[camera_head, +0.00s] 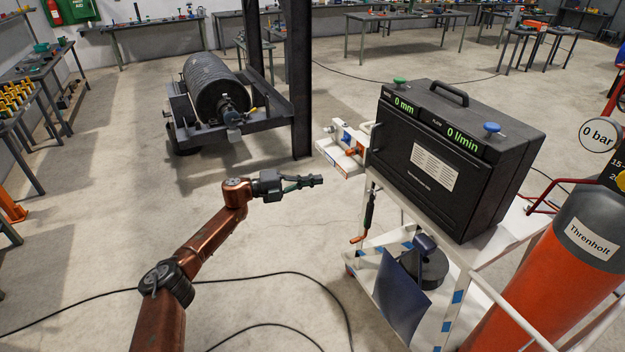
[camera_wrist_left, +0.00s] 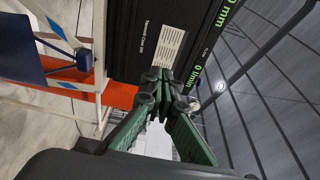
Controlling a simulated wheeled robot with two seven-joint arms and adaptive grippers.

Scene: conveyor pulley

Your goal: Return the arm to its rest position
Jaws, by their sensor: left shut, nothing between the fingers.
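My left arm reaches up from the bottom of the head view, copper-coloured with black joints. My left gripper (camera_head: 316,180) is shut and empty, held in the air left of the white cart and pointing right. In the left wrist view the gripper's green-padded fingers (camera_wrist_left: 163,88) meet at their tips, with the black case behind them. The right gripper is not in view.
A black control case (camera_head: 425,165) with green displays stands on a white cart (camera_head: 447,325). An orange gas cylinder (camera_head: 540,290) is at the right. A conveyor pulley (camera_head: 213,85) sits on a dark frame by a dark post (camera_head: 297,80). Cables cross the open floor.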

